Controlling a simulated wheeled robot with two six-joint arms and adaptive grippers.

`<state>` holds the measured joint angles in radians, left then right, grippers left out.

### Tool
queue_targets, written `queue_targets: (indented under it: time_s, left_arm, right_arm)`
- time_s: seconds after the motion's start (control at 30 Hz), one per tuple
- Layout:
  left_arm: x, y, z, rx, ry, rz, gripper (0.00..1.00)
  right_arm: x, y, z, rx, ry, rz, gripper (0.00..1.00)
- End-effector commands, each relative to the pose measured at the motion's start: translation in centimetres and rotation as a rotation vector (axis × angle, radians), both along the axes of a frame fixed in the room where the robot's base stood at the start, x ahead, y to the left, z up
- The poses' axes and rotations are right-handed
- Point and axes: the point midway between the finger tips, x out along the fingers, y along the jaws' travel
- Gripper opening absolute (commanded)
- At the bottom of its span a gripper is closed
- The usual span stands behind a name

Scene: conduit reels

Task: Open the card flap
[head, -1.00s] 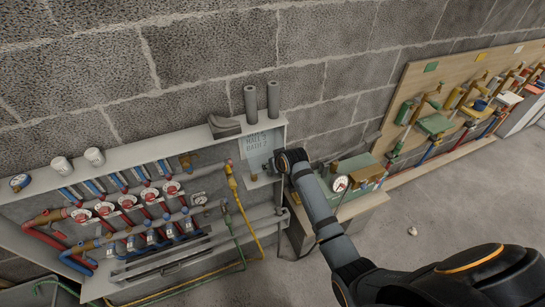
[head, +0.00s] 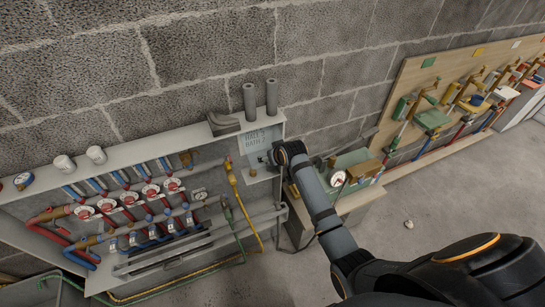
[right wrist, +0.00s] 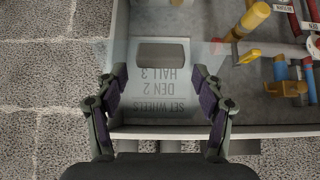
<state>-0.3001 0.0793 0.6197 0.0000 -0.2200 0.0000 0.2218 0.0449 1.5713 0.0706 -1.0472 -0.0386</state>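The card flap (head: 254,139) is a pale, see-through sheet with dark lettering at the right end of the grey wall cabinet. In the right wrist view the card (right wrist: 160,117) reads upside down: "SET WHEELS", "DEN 2", "HALL 3". A dark grey block (right wrist: 163,54) shows at its far end. My right gripper (right wrist: 159,72) is open, with its two purple-padded fingers on either side of the card. I cannot tell whether they touch it. In the head view my right gripper (head: 272,157) is small and partly hidden by its wrist. My left gripper is out of view.
The cabinet (head: 130,139) holds pipes, red-and-white valves (head: 138,198) and a yellow-handled valve (head: 232,179) left of the card. Two grey tubes (head: 260,98) stand on its top. Open floor lies beyond.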

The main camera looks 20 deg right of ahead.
Motion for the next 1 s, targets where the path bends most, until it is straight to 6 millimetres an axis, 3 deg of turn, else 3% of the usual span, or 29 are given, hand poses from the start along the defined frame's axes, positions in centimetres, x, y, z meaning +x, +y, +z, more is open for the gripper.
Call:
queue_targets:
  time_s: [0.33,0.73,1.0]
  left_arm:
    - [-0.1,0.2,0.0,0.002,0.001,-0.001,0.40]
    - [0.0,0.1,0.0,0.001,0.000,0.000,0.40]
    - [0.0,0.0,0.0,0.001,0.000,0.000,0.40]
  right_arm:
    - [-0.8,0.0,0.4,0.001,0.006,0.000,0.70]
    - [-6.7,-0.2,7.1,-0.001,0.002,0.000,0.70]
    - [-8.1,-0.2,8.7,0.001,0.004,0.001,0.70]
